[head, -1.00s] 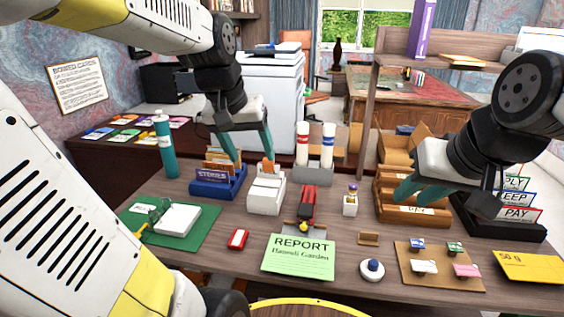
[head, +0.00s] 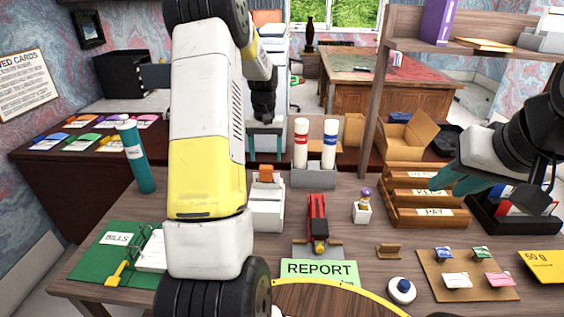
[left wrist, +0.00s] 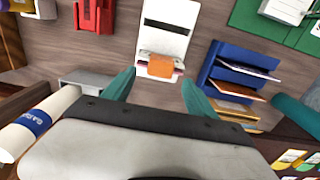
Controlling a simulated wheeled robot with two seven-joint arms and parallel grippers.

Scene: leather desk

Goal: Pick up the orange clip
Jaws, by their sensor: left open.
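The orange clip (head: 266,173) sits at the top of a white holder (head: 267,213) on the desk. In the left wrist view, the clip (left wrist: 161,66) lies just beyond the gap between my fingertips. My left gripper (head: 266,147) is open and empty, pointing down behind the clip in the head view. In the left wrist view, the teal fingers of my left gripper (left wrist: 156,86) are apart, with nothing between them. My right gripper (head: 452,184) is at the right, in front of the wooden letter tray (head: 428,217); its jaw gap cannot be made out.
A grey stand (head: 314,178) with two white tubes stands right of the holder. A red stapler (head: 317,220) is in front of it. The blue sorter (left wrist: 213,65) is beside the white holder and hidden by my left arm in the head view.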

